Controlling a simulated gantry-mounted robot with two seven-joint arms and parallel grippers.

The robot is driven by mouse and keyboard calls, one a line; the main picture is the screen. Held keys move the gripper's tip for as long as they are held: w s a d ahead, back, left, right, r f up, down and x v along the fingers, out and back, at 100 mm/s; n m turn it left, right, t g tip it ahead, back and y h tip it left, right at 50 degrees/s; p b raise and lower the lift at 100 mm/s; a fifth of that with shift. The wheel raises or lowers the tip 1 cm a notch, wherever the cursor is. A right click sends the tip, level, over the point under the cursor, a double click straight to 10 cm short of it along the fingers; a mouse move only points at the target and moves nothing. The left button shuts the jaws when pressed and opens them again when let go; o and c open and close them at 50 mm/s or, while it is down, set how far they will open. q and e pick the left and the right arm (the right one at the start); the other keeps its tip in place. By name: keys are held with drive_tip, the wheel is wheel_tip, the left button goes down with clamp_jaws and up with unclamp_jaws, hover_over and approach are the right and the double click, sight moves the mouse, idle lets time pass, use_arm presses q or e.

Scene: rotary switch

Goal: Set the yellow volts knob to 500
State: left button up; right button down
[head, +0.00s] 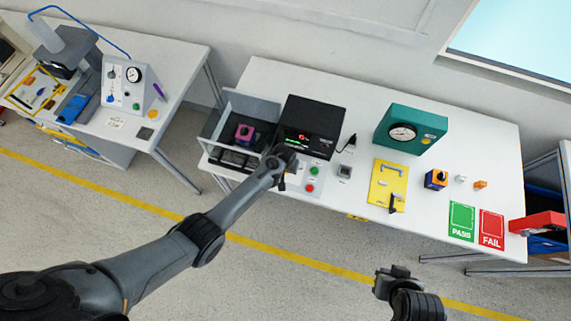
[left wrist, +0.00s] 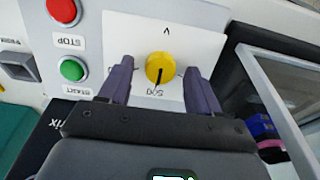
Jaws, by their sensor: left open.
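The yellow volts knob (left wrist: 160,69) sits on a white panel (left wrist: 205,45) in the left wrist view. The panel appears upside down there, with a V at the top and a 500 label (left wrist: 158,92) below the knob. The knob's dark pointer line points down toward 500. My left gripper (left wrist: 158,66) is open, with one finger on each side of the knob and a visible gap to both. In the head view my left gripper (head: 281,162) covers the knob. My right gripper (head: 392,274) is low in the head view, away from the table; its jaws are unclear.
A red stop button (left wrist: 62,11) and green start button (left wrist: 72,69) are beside the knob panel. A yellow plate (head: 386,183) lies further right on the white table (head: 265,75).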

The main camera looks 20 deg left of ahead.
use_arm(q)
drive_tip(key=p+v, duration=0.1)
drive_tip(key=v, duration=0.9)
drive_tip(key=shift+p, duration=0.4)
drive_tip(key=s+a+f+g+p, duration=0.2)
drive_tip(key=s+f, duration=0.3)
drive_tip(key=s, duration=0.7)
drive_tip(key=s+a+r+p, duration=0.25)
drive_tip(key=s+r, duration=0.35)
drive_tip(key=s, duration=0.5)
wheel_tip(320, 180, up, 22)
drive_tip(key=s+a+m+t+p, duration=0.1)
drive_tip(key=a+m+t, duration=0.1)
drive_tip(key=m+t, duration=0.1)
wheel_tip(320, 180, down, 49)
drive_tip(key=b, duration=4.8)
drive_tip(key=shift+s+r, duration=0.15)
drive_tip(key=shift+s, duration=0.1)
